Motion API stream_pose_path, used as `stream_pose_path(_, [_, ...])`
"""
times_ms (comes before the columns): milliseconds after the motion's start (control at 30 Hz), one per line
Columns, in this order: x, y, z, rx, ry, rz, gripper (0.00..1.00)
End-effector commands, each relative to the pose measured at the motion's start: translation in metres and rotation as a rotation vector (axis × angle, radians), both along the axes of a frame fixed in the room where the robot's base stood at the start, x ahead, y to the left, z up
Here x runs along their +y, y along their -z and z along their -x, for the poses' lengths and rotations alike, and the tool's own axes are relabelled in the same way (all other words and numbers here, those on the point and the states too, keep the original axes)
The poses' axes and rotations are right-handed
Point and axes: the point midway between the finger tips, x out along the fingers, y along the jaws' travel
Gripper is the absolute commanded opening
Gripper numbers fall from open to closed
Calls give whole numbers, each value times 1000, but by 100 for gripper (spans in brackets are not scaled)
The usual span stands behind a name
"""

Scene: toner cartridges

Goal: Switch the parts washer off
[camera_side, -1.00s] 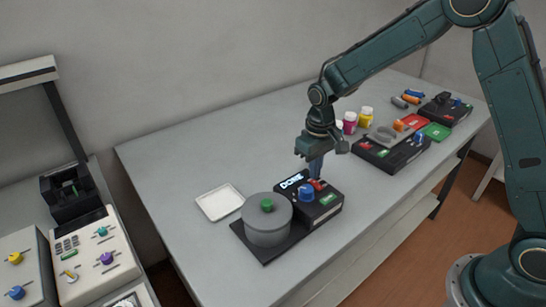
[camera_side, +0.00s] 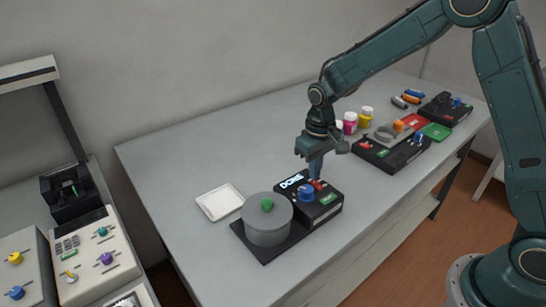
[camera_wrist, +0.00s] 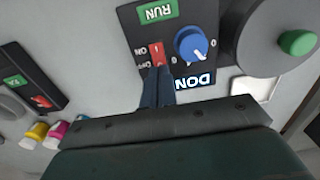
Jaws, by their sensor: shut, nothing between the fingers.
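The parts washer is a black unit with a grey round tub (camera_side: 267,222) and a green knob on its lid. Its panel has a blue dial (camera_side: 306,193), a green RUN label (camera_wrist: 158,12), a display reading DONE (camera_side: 291,180) and a red rocker switch (camera_wrist: 156,53) marked ON and OFF. My gripper (camera_side: 315,177) is shut and empty, pointing down over the panel. In the wrist view its fingertips (camera_wrist: 160,70) are at the OFF end of the switch. They cover part of it, so contact and the rocker's tilt are unclear.
A white square tray (camera_side: 220,202) lies left of the washer. Pink and yellow bottles (camera_side: 350,124), another black unit (camera_side: 392,151) and a further black unit (camera_side: 446,109) stand toward the right.

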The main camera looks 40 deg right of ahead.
Motion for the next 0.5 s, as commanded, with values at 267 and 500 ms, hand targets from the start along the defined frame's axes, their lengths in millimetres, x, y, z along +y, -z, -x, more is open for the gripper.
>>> stream_pose_path(267, [0,2,0,1,0,0,0])
stream_pose_path(500, [0,5,0,1,0,0,0])
